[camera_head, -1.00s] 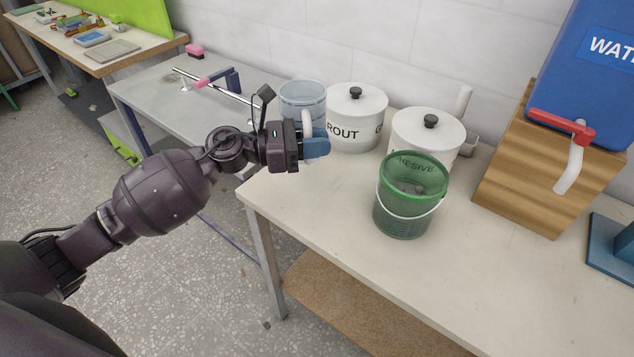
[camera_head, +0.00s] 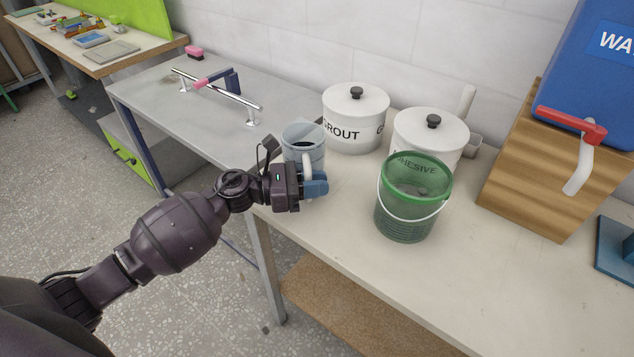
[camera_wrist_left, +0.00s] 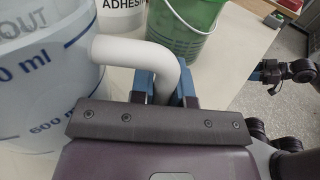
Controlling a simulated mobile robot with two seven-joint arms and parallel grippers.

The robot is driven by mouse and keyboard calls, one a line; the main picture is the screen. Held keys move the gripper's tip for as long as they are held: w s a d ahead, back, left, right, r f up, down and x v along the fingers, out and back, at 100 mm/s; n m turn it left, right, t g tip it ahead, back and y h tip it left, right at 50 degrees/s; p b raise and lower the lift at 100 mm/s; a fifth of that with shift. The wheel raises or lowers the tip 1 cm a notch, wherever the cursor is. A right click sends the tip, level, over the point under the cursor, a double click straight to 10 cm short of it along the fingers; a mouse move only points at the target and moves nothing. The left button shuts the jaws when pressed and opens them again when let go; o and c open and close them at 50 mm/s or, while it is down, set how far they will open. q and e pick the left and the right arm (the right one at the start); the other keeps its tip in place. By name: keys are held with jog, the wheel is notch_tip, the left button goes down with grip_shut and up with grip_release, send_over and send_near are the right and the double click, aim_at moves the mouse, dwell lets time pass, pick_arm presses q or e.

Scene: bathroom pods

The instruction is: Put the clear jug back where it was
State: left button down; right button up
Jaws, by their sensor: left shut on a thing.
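The clear jug (camera_head: 303,142) has a bluish see-through body and a white handle. It is at the left end of the cream table, left of the green bucket and in front of the grout pot. My left gripper (camera_head: 314,187) is shut on its white handle. In the left wrist view the jug (camera_wrist_left: 38,85) fills the left side, with blue ml marks, and the handle (camera_wrist_left: 150,55) runs down between the blue fingers. The jug looks upright; whether its base touches the table is hidden. My right gripper is not clearly seen in the head view.
The white grout pot (camera_head: 352,120) and the adhesive pot (camera_head: 428,135) stand by the wall. The green bucket (camera_head: 413,200) stands in front of them. A wooden block (camera_head: 530,185) bears a blue water tank (camera_head: 600,70). The cream table's front (camera_head: 490,290) is clear.

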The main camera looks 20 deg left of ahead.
pick_arm(q)
jog(key=shift+r, duration=0.15)
jog(key=shift+f, duration=0.25)
jog(key=c, duration=1.1)
grip_release()
jog(key=shift+r, duration=0.15)
